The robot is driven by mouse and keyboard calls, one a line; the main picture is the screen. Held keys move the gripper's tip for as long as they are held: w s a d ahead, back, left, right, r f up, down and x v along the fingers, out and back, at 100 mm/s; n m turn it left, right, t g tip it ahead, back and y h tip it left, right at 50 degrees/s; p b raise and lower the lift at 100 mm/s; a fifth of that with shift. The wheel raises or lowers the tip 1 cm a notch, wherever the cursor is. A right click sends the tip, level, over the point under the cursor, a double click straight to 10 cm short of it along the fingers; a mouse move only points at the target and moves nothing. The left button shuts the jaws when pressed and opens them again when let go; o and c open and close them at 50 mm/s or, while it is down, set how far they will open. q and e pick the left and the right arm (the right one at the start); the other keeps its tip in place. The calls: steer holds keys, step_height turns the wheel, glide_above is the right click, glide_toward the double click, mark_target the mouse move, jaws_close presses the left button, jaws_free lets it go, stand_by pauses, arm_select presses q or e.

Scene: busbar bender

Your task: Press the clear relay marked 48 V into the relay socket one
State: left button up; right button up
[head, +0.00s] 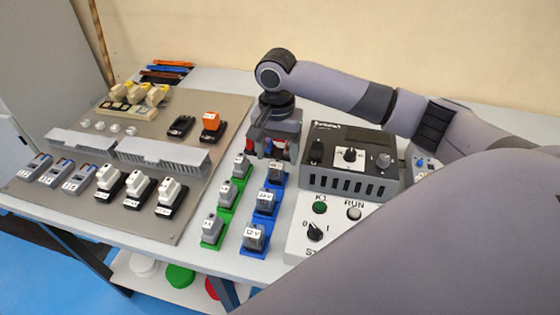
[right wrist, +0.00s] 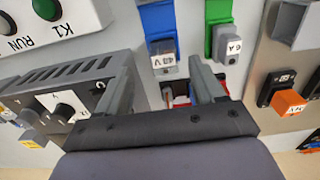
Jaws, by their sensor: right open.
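The relay marked 48 V (head: 276,173) looks grey and sits upright in the rearmost blue holder (head: 271,184). In the right wrist view the 48 V relay (right wrist: 164,61) shows between and just beyond the fingertips. My right gripper (head: 273,150) is open and empty, pointing down close behind and above that relay; its fingers (right wrist: 163,75) do not visibly hold it. On the grey panel, a black relay socket (head: 181,126) stands empty. Beside it, another black socket (head: 211,135) carries an orange relay (head: 211,121). I cannot read which socket is one. My left gripper is out of view.
Blue holders with the 24 V (head: 265,197) and 12 V (head: 254,236) relays stand in front. A row of green holders (head: 223,215) with grey blocks lies left. A black control box (head: 349,163) stands close right of the gripper. White ducts (head: 160,152) cross the panel.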

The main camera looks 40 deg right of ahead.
mark_target(277, 164)
steer(key=shift+w+d, duration=0.15)
steer(key=shift+f, duration=0.2)
steer(key=f, duration=0.6)
steer(key=shift+w+f, duration=0.25)
steer(key=shift+f, duration=0.1)
steer(key=c, duration=1.1)
